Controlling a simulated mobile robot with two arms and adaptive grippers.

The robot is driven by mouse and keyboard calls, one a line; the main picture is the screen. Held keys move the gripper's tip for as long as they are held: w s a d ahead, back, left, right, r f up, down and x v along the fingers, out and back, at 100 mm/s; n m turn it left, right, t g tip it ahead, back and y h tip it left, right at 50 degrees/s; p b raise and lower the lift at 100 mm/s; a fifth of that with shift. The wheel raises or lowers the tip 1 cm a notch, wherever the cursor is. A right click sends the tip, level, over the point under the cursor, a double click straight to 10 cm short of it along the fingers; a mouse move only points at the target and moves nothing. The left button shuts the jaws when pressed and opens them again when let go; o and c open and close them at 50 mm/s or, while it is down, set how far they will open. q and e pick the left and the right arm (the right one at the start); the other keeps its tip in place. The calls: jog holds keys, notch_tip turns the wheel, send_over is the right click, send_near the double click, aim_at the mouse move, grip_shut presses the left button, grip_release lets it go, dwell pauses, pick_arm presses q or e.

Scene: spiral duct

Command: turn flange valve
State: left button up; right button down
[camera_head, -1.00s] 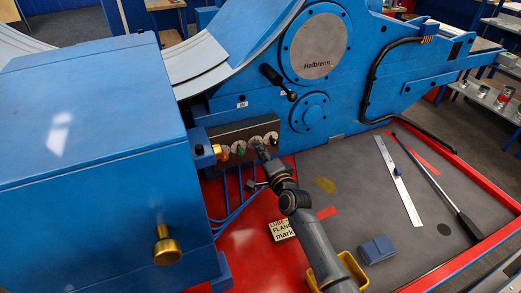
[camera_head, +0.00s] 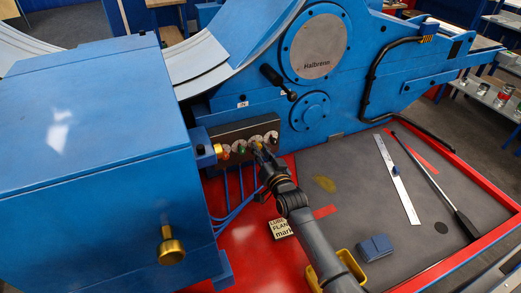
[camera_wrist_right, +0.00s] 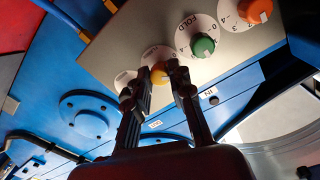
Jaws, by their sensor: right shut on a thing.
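A dark control panel (camera_head: 232,133) on the blue machine carries a row of knobs on white dials. They are a red-orange knob (camera_wrist_right: 259,11), a green knob (camera_wrist_right: 203,45), a yellow knob (camera_wrist_right: 158,73) and a black knob (camera_head: 273,137). My right gripper (camera_head: 262,152) reaches the panel at the yellow knob. In the right wrist view its two fingers (camera_wrist_right: 153,84) are on either side of the yellow knob, shut on it. The fingers partly hide the yellow knob's dial, and its lettering is not readable. My left gripper is not in view.
A blue box-like housing (camera_head: 95,150) with a brass knob (camera_head: 171,246) stands left of the panel. A lettered block (camera_head: 281,229), a yellow bin (camera_head: 350,268), a blue block (camera_head: 375,247), a ruler (camera_head: 398,180) and a long bar (camera_head: 437,185) lie on the platform.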

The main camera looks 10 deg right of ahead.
jog(key=n, duration=0.5)
jog(key=shift+f+n, duration=0.1)
jog(key=shift+n, duration=0.6)
jog(key=c, duration=1.2)
grip_release()
jog(key=shift+s, duration=0.1)
jog(key=s, duration=0.4)
jog(key=s+d, duration=0.1)
jog(key=s, duration=0.2)
jog(key=s+d, duration=0.1)
jog(key=s, duration=0.3)
jog(key=shift+s, duration=0.35)
jog(key=shift+a+f, duration=0.1)
jog(key=shift+a, duration=0.05)
